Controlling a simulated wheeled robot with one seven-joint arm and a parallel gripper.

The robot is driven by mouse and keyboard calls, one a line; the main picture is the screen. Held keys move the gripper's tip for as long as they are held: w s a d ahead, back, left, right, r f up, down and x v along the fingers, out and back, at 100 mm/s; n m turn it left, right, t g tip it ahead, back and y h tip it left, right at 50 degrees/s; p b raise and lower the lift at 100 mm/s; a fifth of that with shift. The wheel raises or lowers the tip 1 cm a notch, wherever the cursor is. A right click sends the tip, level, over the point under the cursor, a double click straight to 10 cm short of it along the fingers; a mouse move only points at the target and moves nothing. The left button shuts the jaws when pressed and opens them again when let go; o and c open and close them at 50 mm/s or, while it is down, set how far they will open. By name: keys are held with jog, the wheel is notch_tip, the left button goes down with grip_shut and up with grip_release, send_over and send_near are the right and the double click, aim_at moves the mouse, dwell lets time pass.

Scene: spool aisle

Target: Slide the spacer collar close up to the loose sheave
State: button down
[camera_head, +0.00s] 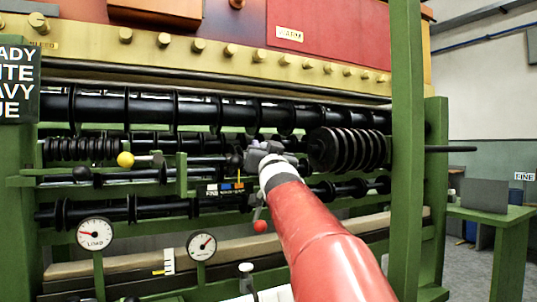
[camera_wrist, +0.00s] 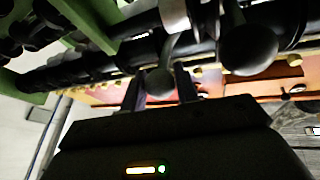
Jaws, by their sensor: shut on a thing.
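My gripper (camera_head: 262,154) is at the middle rods of the green machine, just left of a stack of black discs (camera_head: 347,150). In the wrist view my gripper (camera_wrist: 160,90) has its two fingers on either side of a dark grey ball knob (camera_wrist: 159,82) and is shut on it. The knob's stem runs up to a silvery ring (camera_wrist: 173,14) around a rod, which looks like the spacer collar. A larger grey ball (camera_wrist: 248,50) on another stem hangs beside it, apart from my fingers. I cannot tell which disc is the loose sheave. My gripper hides part of the rod in the head view.
Black rollers (camera_head: 200,108) run above and below my gripper. A green post (camera_head: 406,150) stands right of the disc stack. A yellow ball (camera_head: 125,159) is at the left, with a dial (camera_head: 94,234) below. A red ball (camera_head: 260,226) hangs under my wrist.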

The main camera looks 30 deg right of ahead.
jog(key=c, duration=1.1)
grip_release()
jog(key=shift+d, duration=0.15)
jog(key=b+v, duration=0.3)
jog(key=v, duration=0.4)
jog(key=shift+s, duration=0.35)
jog(key=shift+f, duration=0.2)
jog(key=s+a+f+n+g+y, duration=0.1)
jog(key=s+a+f+g, duration=0.25)
jog(key=f, duration=0.45)
jog(key=s+a+f+g+y, duration=0.1)
jog(key=s+a+f+g, duration=0.2)
jog(key=f, duration=0.6)
jog(key=s+a+f+n+g+y, duration=0.1)
jog(key=s+a+f+g+y, duration=0.2)
jog(key=f, duration=0.5)
jog(key=s+a+f+n+g, duration=0.1)
jog(key=s+a+f+g, duration=0.1)
jog(key=s+f, duration=0.7)
jog(key=s+a+f+n+g, duration=0.2)
jog(key=s+a+f+g, duration=0.1)
jog(key=s+f, duration=0.6)
jog(key=shift+f+g, duration=0.7)
jog(key=shift+g, duration=0.15)
